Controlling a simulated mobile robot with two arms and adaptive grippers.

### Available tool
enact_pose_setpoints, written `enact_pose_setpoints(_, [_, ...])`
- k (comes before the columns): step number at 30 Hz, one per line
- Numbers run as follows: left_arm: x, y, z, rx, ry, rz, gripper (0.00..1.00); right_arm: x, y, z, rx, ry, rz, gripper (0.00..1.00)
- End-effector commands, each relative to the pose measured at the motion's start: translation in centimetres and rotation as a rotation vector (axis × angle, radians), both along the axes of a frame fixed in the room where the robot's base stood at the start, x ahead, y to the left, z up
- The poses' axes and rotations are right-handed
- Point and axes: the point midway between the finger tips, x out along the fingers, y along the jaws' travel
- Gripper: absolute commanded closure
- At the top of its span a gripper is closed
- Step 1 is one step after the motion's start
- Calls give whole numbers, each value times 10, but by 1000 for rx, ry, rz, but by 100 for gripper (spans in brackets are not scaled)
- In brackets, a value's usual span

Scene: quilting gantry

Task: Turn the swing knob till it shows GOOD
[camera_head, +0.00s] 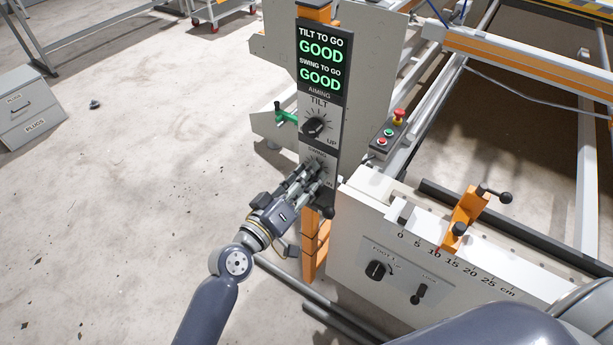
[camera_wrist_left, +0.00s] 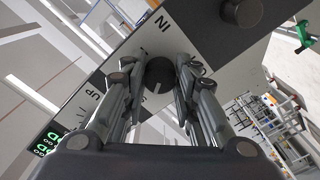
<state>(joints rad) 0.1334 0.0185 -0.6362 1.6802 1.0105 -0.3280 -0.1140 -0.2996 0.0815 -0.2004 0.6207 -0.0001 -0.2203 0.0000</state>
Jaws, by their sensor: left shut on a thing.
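The aiming panel (camera_head: 345,120) stands upright. Its screen (camera_head: 320,62) reads TILT TO GO GOOD and SWING TO GO GOOD in green. The black tilt knob (camera_head: 314,128) sits below the screen. The swing knob is lower and mostly hidden behind the fingers in the head view; its dark round face shows in the left wrist view (camera_wrist_left: 160,73). My left gripper (camera_head: 317,175) is shut on the swing knob, with fingers on both sides of it (camera_wrist_left: 160,80). My right gripper is out of view.
A control box (camera_head: 386,138) with a red emergency button stands right of the panel. A white housing with an orange clamp (camera_head: 462,215) and centimetre scale lies front right. A green handle (camera_head: 286,115) juts left of the panel. Open floor lies to the left.

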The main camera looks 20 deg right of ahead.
Motion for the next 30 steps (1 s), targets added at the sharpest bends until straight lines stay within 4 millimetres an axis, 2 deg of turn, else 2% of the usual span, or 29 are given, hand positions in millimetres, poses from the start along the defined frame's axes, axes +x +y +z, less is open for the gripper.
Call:
enact_pose_setpoints(13, [0,0,-1,-6,12,-1,97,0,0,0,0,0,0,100])
enact_pose_setpoints(14, [0,0,-1,-6,12,-1,68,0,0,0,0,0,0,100])
enact_pose_setpoints(16, [0,0,-1,-7,11,0,53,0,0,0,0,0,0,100])
enact_pose_setpoints(26, [0,0,0,-7,10,-1,53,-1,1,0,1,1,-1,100])
enact_pose_setpoints(30, [-5,7,-2,-5,10,1,53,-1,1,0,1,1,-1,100])
